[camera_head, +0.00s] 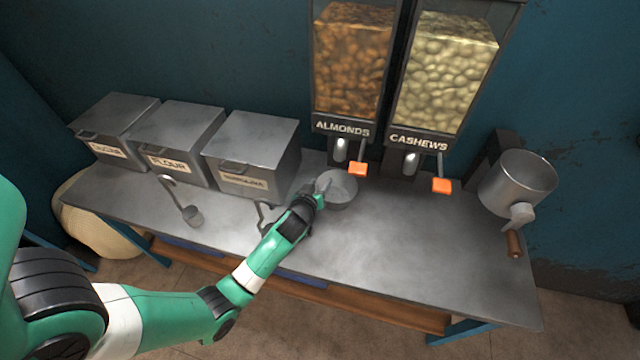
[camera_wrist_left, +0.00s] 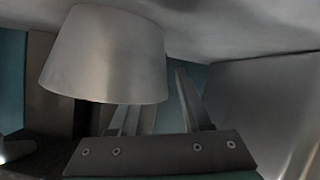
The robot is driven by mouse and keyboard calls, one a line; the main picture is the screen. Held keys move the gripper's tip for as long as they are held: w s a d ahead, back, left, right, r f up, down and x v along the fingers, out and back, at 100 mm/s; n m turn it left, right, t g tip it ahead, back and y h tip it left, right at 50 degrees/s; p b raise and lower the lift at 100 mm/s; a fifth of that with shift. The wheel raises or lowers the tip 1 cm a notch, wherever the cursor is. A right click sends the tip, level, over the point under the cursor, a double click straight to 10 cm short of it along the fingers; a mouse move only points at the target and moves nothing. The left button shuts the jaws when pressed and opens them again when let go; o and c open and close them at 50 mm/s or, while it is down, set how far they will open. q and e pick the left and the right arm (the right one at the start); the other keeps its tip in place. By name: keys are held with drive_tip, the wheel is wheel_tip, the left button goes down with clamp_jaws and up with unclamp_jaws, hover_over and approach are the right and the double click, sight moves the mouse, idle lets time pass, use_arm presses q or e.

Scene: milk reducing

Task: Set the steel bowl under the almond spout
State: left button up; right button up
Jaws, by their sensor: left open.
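The steel bowl (camera_head: 340,190) sits upright on the metal counter, in front of and just below the almond spout (camera_head: 341,149) in the head view. I cannot tell whether it is directly beneath the spout. My left gripper (camera_head: 322,187) is open at the bowl's left side. In the left wrist view, which looks upside down, the bowl (camera_wrist_left: 108,55) covers part of one finger of my left gripper (camera_wrist_left: 160,105); the other finger stands clear beside it. Contact with the bowl cannot be made out. My right gripper is not in view.
The almond dispenser (camera_head: 350,65) and cashew dispenser (camera_head: 443,75) have orange-tipped levers low in front. Several lidded metal boxes (camera_head: 252,155) line the back left, with a ladle (camera_head: 185,205) before them. The counter's right middle (camera_head: 430,235) is clear.

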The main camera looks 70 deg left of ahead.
use_arm(q)
drive_tip(key=shift+s+d+r, duration=0.1)
drive_tip(key=shift+r, duration=0.1)
drive_tip(key=p+v, duration=0.4)
drive_tip(key=v, duration=0.7)
drive_tip(key=shift+s+d+p, duration=0.25)
drive_tip(key=shift+p, duration=0.1)
drive_tip(key=shift+r, duration=0.1)
